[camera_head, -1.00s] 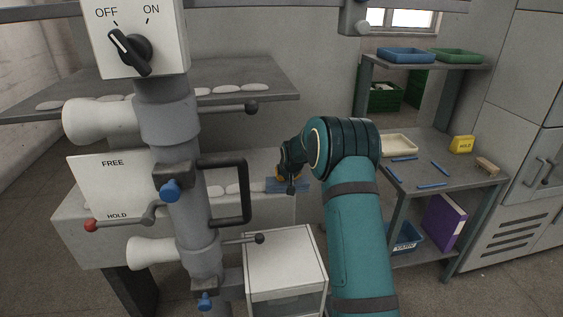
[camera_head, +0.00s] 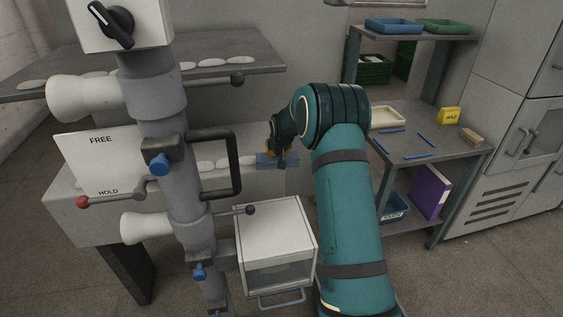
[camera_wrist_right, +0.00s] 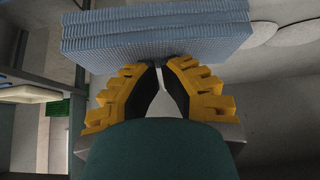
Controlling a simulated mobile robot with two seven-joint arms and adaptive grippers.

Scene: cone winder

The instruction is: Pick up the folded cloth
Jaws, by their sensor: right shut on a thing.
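The folded cloth (camera_head: 277,161) is a flat blue-grey block by the right end of the pale bench (camera_head: 90,205). In the right wrist view the cloth (camera_wrist_right: 155,32) shows stacked, ribbed layers and lies across my fingertips. My right gripper (camera_wrist_right: 159,66) has yellow, ridged fingers with dark pads, closed together at the cloth's near edge. The fingertips are partly hidden there. In the head view my teal right arm reaches forward to the cloth, and the gripper is mostly hidden behind the wrist. I cannot tell whether the cloth is clear of the bench. My left gripper is not in view.
The machine's grey column (camera_head: 165,130) with a black handle (camera_head: 236,165) stands left of my arm. A white box (camera_head: 275,240) sits below the bench. A grey shelf (camera_head: 455,155) with a cream tray (camera_head: 387,117) and blue sticks stands right. White pads lie on the bench.

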